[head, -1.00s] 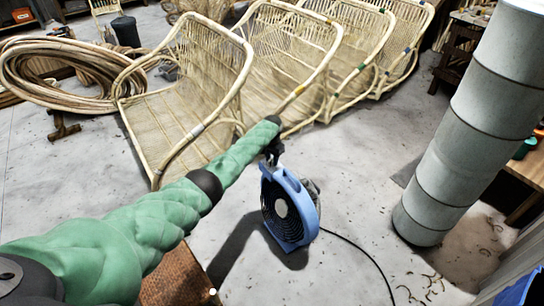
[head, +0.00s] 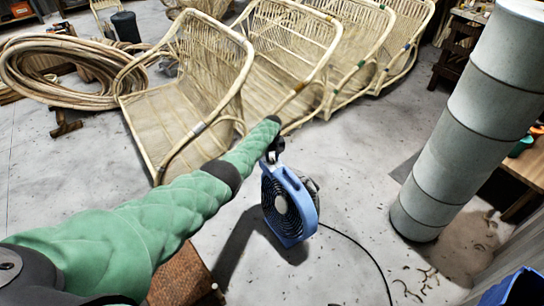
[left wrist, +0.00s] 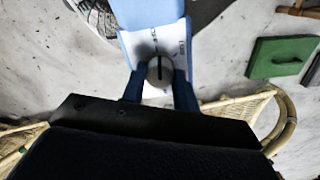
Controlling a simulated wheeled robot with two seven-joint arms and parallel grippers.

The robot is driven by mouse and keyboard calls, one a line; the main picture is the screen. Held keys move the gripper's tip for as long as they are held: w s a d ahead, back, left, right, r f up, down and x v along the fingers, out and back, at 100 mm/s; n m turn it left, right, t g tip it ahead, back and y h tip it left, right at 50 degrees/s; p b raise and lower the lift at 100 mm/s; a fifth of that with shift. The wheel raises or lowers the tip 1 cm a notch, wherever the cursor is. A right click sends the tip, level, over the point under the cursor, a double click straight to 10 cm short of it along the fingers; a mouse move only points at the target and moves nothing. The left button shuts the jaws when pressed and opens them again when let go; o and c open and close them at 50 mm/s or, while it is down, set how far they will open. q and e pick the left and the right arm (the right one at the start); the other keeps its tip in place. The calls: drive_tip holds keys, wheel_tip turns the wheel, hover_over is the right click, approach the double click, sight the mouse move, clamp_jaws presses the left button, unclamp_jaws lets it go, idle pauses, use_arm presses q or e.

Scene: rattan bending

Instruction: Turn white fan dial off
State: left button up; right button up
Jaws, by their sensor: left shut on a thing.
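A blue fan (head: 308,208) with a dark round grille stands on the concrete floor, in the middle of the head view. My left gripper (head: 273,157) is at its top, with the arm reaching in from the left. In the left wrist view, a pale round dial (left wrist: 160,71) with a dark pointer line sits on the fan's light label panel (left wrist: 143,43). My left gripper (left wrist: 160,82) is shut on the dial, a finger at each side. The line runs nearly up and down in that view. The label print is too small to read. My right gripper is not in view.
Rattan chair frames (head: 180,85) stand in a row behind the fan. A tall grey cylinder (head: 450,140) is at the right. A dark cord (head: 362,252) runs from the fan across the floor. Coiled rattan (head: 65,68) lies at the back left.

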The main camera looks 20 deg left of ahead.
use_arm(q)
drive_tip(key=shift+r+n, duration=0.1)
drive_tip(key=shift+n, duration=0.7)
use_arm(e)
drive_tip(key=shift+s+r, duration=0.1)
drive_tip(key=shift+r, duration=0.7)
use_arm(q)
drive_tip(key=shift+w, duration=0.1)
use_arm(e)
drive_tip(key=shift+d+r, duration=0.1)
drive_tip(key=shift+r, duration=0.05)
use_arm(q)
drive_tip(key=o, duration=1)
